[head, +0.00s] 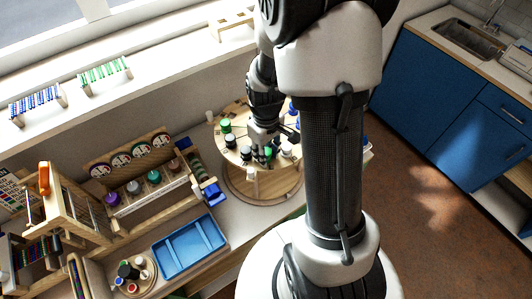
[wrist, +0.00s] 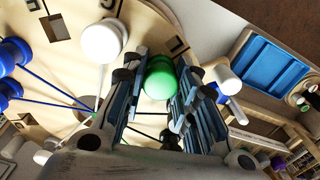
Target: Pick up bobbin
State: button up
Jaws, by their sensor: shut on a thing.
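A green bobbin (wrist: 160,77) sits between the two fingers of my gripper (wrist: 159,84) in the wrist view, and the fingers close on its sides. Its lower part is hidden by the fingers. In the head view my gripper (head: 263,146) is low over the round wooden board (head: 229,163), near its front. I cannot tell whether the held bobbin touches the board. A white bobbin (wrist: 97,40) is left of the fingers in the wrist view, and another white one (wrist: 227,79) is close on the right. Blue bobbins (wrist: 10,55) lie at the far left with dark blue cords.
A blue tray (head: 190,247) and a wooden rack with coloured spools (head: 134,187) are on the counter to the left. Blue cabinets (head: 437,97) stand across the floor at right.

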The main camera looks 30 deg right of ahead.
notch_tip(320, 180, up, 20)
jog(key=p, duration=0.3)
jog(key=shift+f, duration=0.1)
